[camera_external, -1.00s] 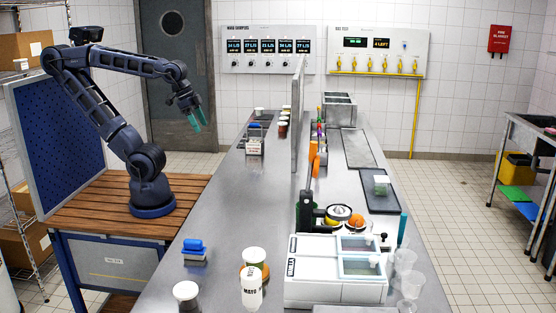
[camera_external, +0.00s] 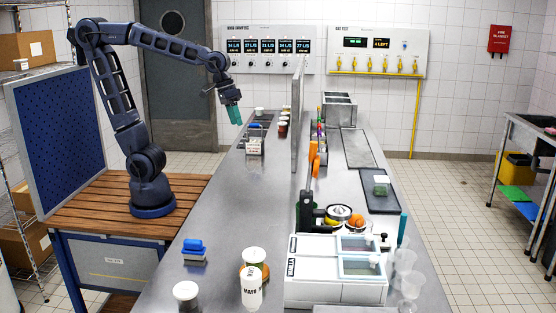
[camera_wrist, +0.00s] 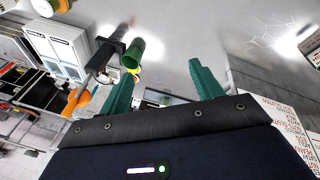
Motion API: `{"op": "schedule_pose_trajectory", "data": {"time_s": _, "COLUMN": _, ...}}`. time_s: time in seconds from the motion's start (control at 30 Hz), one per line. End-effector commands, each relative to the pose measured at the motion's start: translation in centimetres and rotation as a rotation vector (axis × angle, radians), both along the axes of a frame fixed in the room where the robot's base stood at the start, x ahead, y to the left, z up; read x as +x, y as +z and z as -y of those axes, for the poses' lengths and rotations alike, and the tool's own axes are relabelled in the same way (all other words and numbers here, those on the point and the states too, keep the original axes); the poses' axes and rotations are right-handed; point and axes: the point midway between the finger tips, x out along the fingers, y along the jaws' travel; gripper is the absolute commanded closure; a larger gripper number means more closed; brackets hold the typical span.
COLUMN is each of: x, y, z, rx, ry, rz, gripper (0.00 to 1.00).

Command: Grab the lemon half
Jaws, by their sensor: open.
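My gripper (camera_external: 234,115) is raised over the far left part of the counter, with its teal fingers pointing down. In the wrist view my gripper (camera_wrist: 160,70) shows both green fingers spread apart with nothing between them. A small yellow piece (camera_external: 332,223), which may be the lemon half, lies by the juicer beside the orange fruit (camera_external: 357,220). It is partly hidden and too small to tell surely. My gripper is well away from it, farther back and to the left.
A tall partition (camera_external: 297,120) stands along the counter, right of my gripper. The black-handled juicer (camera_external: 306,200) and white bins (camera_external: 305,285) stand nearer the camera. A mayo bottle (camera_external: 251,287) and blue sponge (camera_external: 193,246) are at the front. The counter's middle left (camera_external: 225,210) is clear.

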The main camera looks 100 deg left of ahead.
Motion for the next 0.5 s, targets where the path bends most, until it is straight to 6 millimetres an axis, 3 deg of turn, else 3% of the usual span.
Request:
{"op": "schedule_pose_trajectory", "data": {"time_s": 0.27, "x": 7.8, "y": -1.1, "z": 1.3, "rx": -0.103, "ry": 0.224, "rz": -0.082, "gripper": 0.35}}
{"op": "schedule_pose_trajectory", "data": {"time_s": 0.5, "x": 14.4, "y": -3.3, "z": 2.6, "rx": -0.180, "ry": 0.423, "rz": -0.154, "gripper": 0.35}}
